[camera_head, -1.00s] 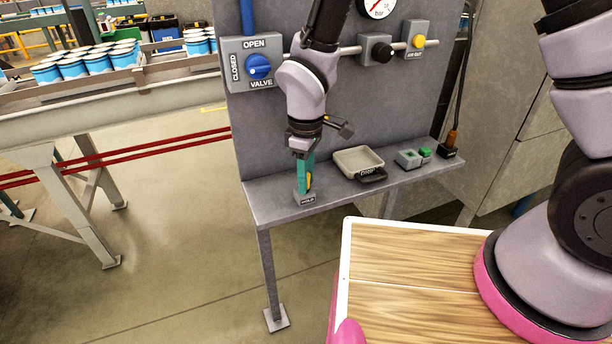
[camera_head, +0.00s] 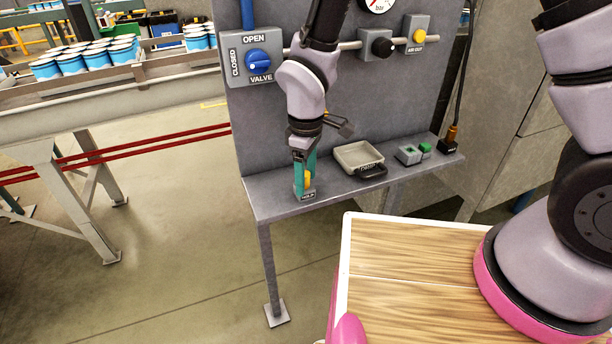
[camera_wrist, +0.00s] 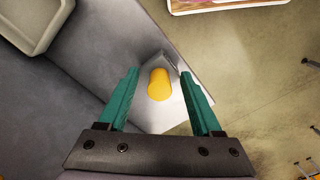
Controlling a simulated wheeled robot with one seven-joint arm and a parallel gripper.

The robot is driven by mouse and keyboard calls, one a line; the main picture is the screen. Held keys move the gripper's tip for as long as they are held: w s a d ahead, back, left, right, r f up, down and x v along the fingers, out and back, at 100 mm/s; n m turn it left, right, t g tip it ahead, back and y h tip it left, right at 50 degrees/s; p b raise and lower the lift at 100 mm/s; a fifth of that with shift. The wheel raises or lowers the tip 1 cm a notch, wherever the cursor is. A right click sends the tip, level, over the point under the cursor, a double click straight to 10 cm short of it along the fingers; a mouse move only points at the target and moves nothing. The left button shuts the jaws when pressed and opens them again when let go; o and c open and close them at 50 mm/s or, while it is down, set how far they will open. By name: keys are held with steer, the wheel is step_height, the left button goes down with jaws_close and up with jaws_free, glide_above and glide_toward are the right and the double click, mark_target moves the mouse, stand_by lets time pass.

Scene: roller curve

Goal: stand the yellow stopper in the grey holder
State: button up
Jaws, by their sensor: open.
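The yellow stopper (camera_wrist: 158,84) stands in the grey holder (camera_wrist: 162,118), seen from above in the wrist view between my fingers. In the head view the stopper (camera_head: 308,179) shows as a yellow sliver beside a teal finger, just above the holder (camera_head: 308,196), which sits at the left front of the grey shelf. My gripper (camera_head: 304,178) points down over the holder. In the wrist view its teal fingers (camera_wrist: 158,88) are spread, with a gap on each side of the stopper. The stopper's lower end is hidden.
The valve panel (camera_head: 340,110) rises behind.

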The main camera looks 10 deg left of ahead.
step_height(320, 180, up, 11)
steer(key=shift+f, duration=0.1)
stand_by(0.3)
steer(key=w+d+r+m+t+y, duration=0.1)
steer(key=w+d+r+m, duration=0.35)
steer(key=d+r, duration=0.35)
steer(key=w+d+r+m+t+y, duration=0.1)
steer(key=w+d+r+m+t, duration=0.15)
steer(key=d+r+m, duration=0.4)
steer(key=s+d+r+m+t, duration=0.2)
steer(key=s+d+r+m, duration=0.1)
steer(key=d, duration=0.6)
steer(key=s+d+r+m+t, duration=0.1)
steer(key=s+d+r+m, duration=0.2)
steer(key=d+r+m, duration=0.2)
steer(key=d+r, duration=0.3)
steer(key=d, duration=0.2)
steer(key=shift+r+m+t, duration=0.15)
steer(key=shift+m+t, duration=0.15)
steer(key=shift+t, duration=0.05)
